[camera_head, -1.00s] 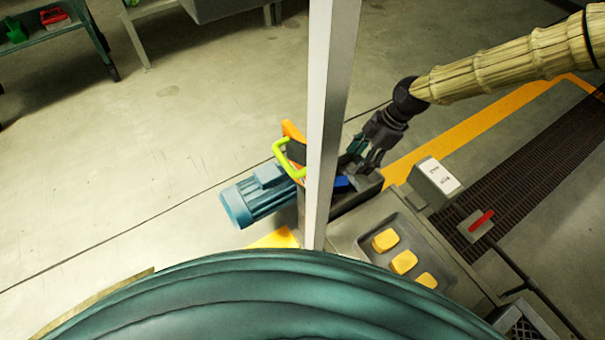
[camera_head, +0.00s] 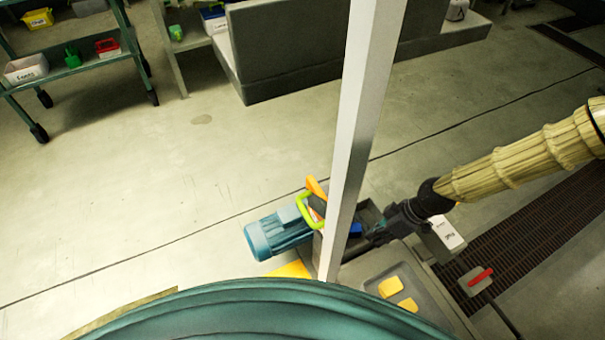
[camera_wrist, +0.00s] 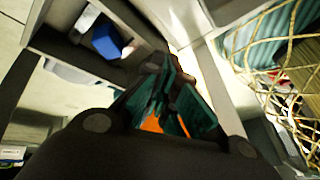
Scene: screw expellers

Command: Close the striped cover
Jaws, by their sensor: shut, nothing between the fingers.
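I cannot make out stripes on any cover. An orange panel (camera_head: 316,187) with a yellow-green handle (camera_head: 308,213) stands tilted up beside the blue motor (camera_head: 280,233), left of the pale post. My gripper (camera_head: 374,237) is shut and empty, pointing left at the near right side of the dark open box (camera_head: 372,213). It is apart from the handle. In the wrist view the closed teal fingers (camera_wrist: 166,95) show, with a bit of orange (camera_wrist: 152,124) behind them. A blue block (camera_head: 355,230) in the box shows in the wrist view too (camera_wrist: 107,40).
The pale post (camera_head: 352,140) crosses the view and hides part of the machine. A grey tray (camera_head: 415,288) with yellow pieces lies nearer, and a box with a red handle (camera_head: 480,277) stands at right. Open floor (camera_head: 200,150) lies left of the machine.

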